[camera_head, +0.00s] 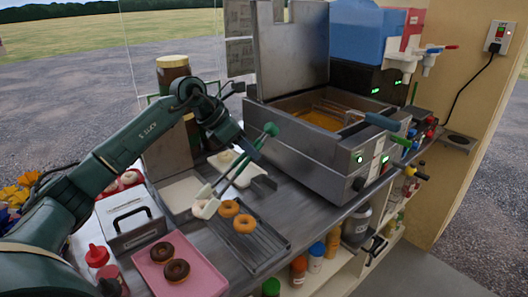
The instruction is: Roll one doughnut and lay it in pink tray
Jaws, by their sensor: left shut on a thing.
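My left gripper (240,146) is shut on the green-ended handle of a pair of metal tongs (232,172). The tongs slope down to the left. A pale lump (205,207) shows at their lower tips, beside the rack; I cannot tell whether it is a doughnut or part of the tongs. Two plain brown doughnuts, one behind (229,208) and one in front (245,224), lie on the dark draining rack (262,252). The pink tray (204,277) at the front left holds two chocolate-coated doughnuts (161,252). A shallow tray (181,194) of pale powder lies left of the tongs. My right gripper is out of view.
A steel fryer (310,165) with a raised lid and a basket in its oil stands behind the rack. A jar (172,75) stands at the back. Shelves below hold several bottles.

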